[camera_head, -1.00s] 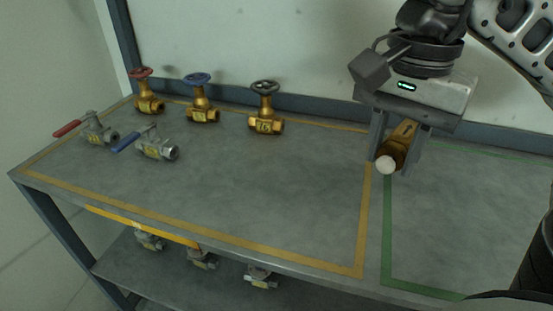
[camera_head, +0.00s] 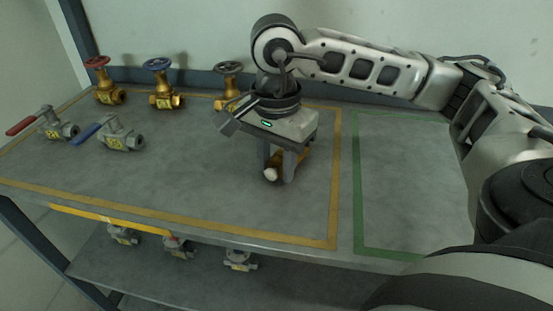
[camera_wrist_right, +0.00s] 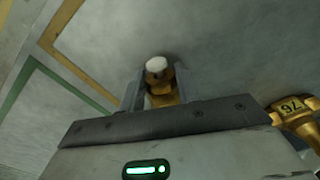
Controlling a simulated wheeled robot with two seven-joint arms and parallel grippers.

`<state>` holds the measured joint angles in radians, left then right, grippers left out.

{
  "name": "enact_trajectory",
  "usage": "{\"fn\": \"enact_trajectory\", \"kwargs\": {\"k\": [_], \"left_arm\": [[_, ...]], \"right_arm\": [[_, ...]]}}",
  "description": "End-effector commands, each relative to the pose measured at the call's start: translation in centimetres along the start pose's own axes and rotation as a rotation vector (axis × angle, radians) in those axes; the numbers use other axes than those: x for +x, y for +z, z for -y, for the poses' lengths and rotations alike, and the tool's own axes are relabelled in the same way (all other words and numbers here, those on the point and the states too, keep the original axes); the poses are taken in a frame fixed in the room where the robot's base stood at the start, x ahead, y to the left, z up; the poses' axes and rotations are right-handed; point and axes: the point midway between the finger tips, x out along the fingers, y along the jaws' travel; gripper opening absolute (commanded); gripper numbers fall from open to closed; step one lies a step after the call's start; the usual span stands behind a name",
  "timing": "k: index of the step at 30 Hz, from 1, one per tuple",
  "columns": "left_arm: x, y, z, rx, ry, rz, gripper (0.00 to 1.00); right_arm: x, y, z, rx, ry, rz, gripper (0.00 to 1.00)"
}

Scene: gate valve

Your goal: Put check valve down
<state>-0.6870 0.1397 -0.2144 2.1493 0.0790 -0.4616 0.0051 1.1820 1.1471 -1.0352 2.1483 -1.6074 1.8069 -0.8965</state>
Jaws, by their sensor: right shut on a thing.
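The check valve (camera_head: 271,175) is a brass body with a white round end. My right gripper (camera_head: 281,168) is shut on it, over the right part of the yellow-outlined area of the table (camera_head: 210,195). In the right wrist view the check valve (camera_wrist_right: 158,72) shows between the two fingers of the gripper (camera_wrist_right: 160,90), its white end toward the far side. Whether its underside touches the table I cannot tell. My left gripper is not in view.
Gate valves with red (camera_head: 105,88), blue (camera_head: 160,84) and dark (camera_head: 230,85) wheels stand along the back. Two lever valves, red-handled (camera_head: 55,125) and blue-handled (camera_head: 120,134), stand at left. Several valves sit on the lower shelf (camera_head: 150,270). The green-outlined area (camera_head: 410,190) is empty.

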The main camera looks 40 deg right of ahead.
Motion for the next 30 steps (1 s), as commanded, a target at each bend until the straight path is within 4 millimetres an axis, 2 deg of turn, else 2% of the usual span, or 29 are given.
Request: {"fn": "enact_trajectory", "kwargs": {"k": [12, 13, 15, 24, 28, 30], "left_arm": [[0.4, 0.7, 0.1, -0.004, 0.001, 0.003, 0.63], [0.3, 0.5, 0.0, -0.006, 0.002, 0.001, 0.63], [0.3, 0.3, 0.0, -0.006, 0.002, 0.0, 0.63], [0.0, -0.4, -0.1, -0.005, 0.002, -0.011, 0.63], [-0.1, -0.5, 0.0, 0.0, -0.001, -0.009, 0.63], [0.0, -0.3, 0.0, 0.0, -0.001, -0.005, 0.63]], "right_arm": [[0.7, 0.0, 0.0, 0.0, -0.003, -0.001, 0.0], [0.6, 0.0, 0.0, 0.0, -0.001, 0.0, 0.38], [0.5, 0.0, 0.0, 0.0, -0.001, 0.0, 0.54], [0.3, 0.0, 0.0, 0.0, -0.001, 0.0, 0.54], [-0.6, 0.0, 0.1, 0.0, -0.005, 0.0, 0.54], [-1.9, 0.0, 0.1, 0.0, -0.007, 0.0, 0.54]]}}
